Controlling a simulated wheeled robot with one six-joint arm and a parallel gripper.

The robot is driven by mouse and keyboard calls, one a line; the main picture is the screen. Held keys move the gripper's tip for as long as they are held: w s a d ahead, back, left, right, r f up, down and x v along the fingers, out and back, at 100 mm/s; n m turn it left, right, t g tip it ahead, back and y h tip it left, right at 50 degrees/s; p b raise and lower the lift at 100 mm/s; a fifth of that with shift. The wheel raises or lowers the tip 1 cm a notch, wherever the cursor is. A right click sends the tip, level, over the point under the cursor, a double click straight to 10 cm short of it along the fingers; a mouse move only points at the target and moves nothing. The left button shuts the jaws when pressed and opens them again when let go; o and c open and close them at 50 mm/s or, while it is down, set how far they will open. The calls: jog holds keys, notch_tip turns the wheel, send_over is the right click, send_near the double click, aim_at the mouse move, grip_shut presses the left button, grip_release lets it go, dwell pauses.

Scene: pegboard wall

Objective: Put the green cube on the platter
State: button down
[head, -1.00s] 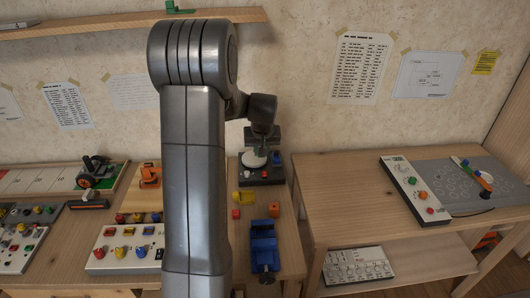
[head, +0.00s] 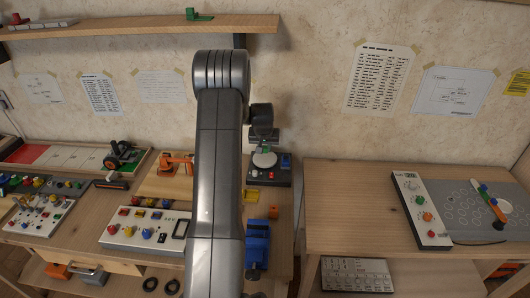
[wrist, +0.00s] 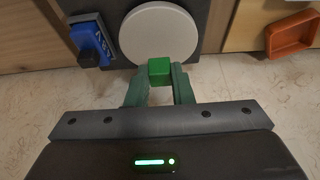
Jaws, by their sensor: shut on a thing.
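The green cube (wrist: 159,70) is between my gripper's fingertips (wrist: 159,86) in the wrist view, and my gripper is shut on it. The platter is a round pale disc (wrist: 160,33) on a dark base, just beyond the cube in that view. The cube overlaps the platter's near edge in the picture; I cannot tell whether they touch. In the head view the platter (head: 264,160) lies just below my gripper (head: 263,147), and the cube shows only as a small green patch above it.
A blue switch (wrist: 90,42) stands beside the platter on the dark base. An orange tray (wrist: 292,35) lies on the other side in the wrist view. The wall is close behind.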

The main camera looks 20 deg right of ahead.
aim_at(265, 152)
jog(key=shift+f, duration=1.6)
jog(key=c, duration=1.3)
grip_release()
jog(key=shift+r, duration=0.1)
jog(key=shift+r+p, duration=0.2)
jog(key=shift+p, duration=0.1)
jog(key=b+v, duration=0.2)
jog(key=v, duration=0.9)
jog(key=shift+s+r, duration=0.15)
jog(key=shift+r, duration=0.2)
